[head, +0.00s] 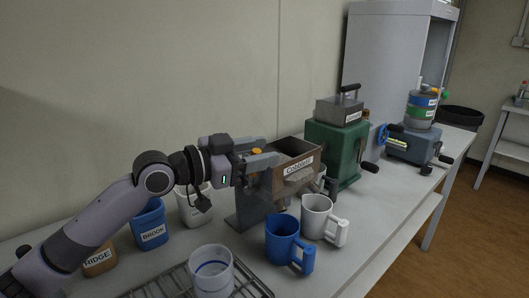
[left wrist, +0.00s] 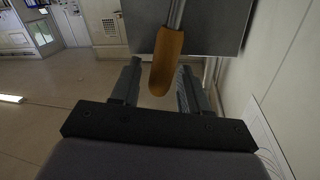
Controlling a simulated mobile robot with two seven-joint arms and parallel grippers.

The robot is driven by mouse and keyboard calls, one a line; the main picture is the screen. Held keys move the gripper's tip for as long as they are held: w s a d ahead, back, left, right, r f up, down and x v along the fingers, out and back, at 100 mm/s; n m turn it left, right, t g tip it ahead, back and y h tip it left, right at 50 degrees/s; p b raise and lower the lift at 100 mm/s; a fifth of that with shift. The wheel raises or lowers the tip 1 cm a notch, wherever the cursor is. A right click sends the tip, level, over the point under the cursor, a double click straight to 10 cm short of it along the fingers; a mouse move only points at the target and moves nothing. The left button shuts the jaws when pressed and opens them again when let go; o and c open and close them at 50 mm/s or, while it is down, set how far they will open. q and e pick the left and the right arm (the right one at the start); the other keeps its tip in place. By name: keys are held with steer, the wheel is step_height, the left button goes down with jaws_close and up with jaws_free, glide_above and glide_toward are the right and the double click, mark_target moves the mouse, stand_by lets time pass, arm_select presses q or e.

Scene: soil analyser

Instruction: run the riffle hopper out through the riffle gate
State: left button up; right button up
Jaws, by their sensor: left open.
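The riffle hopper (head: 291,152) is a brown open-topped box with a white label, on a grey stand (head: 246,208) mid-bench. An orange handle (head: 257,150) shows beside it, among my left fingers. In the left wrist view the orange handle (left wrist: 168,62) hangs on a grey rod in front of a dark panel (left wrist: 215,25). My left gripper (head: 268,160) is open at the hopper's left side. In the wrist view its fingers (left wrist: 160,88) stand either side of the handle's lower end, with gaps showing. The hopper's contents and gate opening are hidden. My right gripper is out of view.
A blue mug (head: 281,242) and a white mug (head: 316,216) stand in front of the hopper. A blue tub (head: 149,220), a brown tub (head: 99,262) and a white container (head: 190,208) are left. A ringed cup (head: 212,272) stands at a wire rack (head: 168,284). A green machine (head: 333,150) is right.

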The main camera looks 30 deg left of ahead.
arm_select(q)
steer(key=b+v, duration=0.1)
steer(key=v, duration=0.4)
steer(key=shift+s+a+b, duration=0.2)
steer(key=shift+s+b, duration=0.15)
